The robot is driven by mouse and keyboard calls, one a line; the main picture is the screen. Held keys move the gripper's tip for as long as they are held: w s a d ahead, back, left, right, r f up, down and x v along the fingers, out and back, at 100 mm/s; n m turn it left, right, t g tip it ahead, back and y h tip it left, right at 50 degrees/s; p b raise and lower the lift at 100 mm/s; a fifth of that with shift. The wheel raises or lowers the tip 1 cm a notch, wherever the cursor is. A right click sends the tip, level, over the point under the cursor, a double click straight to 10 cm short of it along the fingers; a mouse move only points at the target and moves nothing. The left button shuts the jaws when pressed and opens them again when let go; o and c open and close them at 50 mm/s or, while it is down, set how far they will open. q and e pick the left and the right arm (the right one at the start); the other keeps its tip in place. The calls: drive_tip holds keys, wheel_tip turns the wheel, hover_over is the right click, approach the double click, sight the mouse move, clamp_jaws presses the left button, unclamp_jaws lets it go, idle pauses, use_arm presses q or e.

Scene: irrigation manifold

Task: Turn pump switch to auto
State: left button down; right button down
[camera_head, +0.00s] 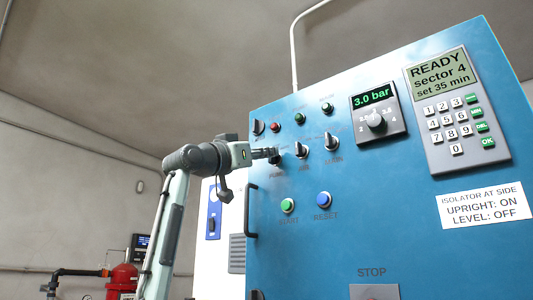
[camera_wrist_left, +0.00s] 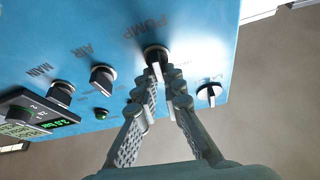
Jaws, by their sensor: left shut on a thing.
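The air switch (camera_head: 301,149) and main switch (camera_head: 331,142) stand close to the right. Small lamps sit above, with green (camera_head: 288,205) and blue (camera_head: 323,199) buttons below. A black door handle (camera_head: 251,210) sticks out at the panel's left edge. A pressure dial (camera_head: 376,121) and keypad (camera_head: 456,112) are farther right.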

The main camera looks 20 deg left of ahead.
use_arm(q)
drive_tip(key=shift+d+m+g+h, duration=0.1)
drive_tip(key=shift+m+g+h, duration=0.5)
drive_tip(key=shift+m, duration=1.15)
drive_tip(key=shift+a+m+g+h, duration=0.1)
drive_tip(key=shift+m+g+h, duration=0.5)
drive_tip(key=shift+m, duration=1.1)
drive_tip(key=shift+d+m+g+h, duration=0.1)
drive_tip(key=shift+m+g+h, duration=0.45)
drive_tip(key=shift+m, duration=1.5)
drive_tip(key=c, duration=1.6)
unclamp_jaws()
drive_tip(key=shift+c, duration=0.2)
